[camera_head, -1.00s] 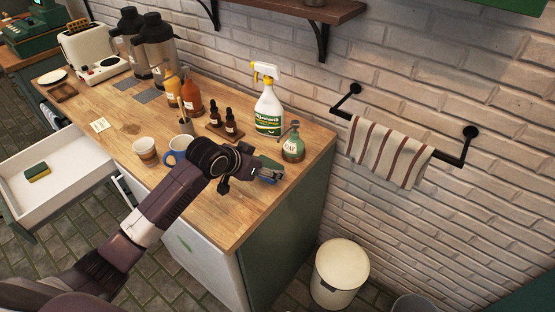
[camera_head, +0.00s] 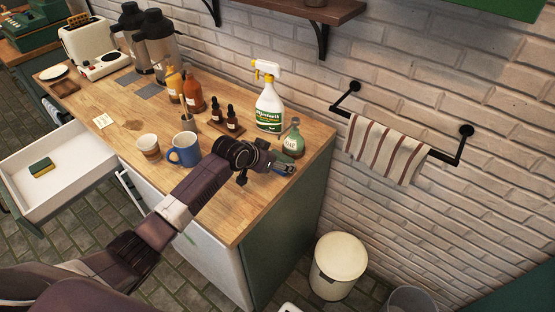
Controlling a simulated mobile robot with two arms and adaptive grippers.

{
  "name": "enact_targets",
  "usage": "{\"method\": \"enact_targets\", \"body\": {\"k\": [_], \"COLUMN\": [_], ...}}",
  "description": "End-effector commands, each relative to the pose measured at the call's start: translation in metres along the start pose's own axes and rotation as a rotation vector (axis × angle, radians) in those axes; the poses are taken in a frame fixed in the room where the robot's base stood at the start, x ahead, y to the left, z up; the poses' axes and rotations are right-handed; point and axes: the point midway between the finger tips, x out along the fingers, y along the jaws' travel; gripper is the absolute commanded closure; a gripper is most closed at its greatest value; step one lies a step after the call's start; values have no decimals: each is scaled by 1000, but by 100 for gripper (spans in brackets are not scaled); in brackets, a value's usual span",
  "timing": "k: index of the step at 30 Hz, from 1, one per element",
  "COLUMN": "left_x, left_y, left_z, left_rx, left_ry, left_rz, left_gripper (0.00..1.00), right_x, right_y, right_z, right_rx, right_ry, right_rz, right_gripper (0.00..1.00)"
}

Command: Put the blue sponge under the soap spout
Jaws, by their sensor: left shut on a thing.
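The green soap bottle (camera_head: 292,145) with its pump stands near the right end of the wooden counter (camera_head: 225,224). My left gripper (camera_head: 287,169) is just in front of it, low over the counter. It is shut on the blue sponge (camera_head: 283,168), of which only a small part shows between the fingers. My right gripper is not in view.
A spray bottle (camera_head: 269,106) stands behind the soap. A blue mug (camera_head: 184,150) and a paper-like cup (camera_head: 148,147) stand left of my arm. The counter's front right corner is clear.

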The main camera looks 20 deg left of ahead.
Motion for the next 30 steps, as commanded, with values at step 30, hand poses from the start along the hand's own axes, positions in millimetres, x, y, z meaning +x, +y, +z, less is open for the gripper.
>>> {"method": "enact_targets", "body": {"k": [30], "left_x": [-62], "left_y": [-1], "left_z": [1], "left_rx": [4], "left_ry": [2], "left_rz": [-2], "left_gripper": [18], "right_x": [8], "right_y": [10], "right_z": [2], "right_rx": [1], "right_ry": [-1], "right_rz": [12], "right_gripper": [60]}}
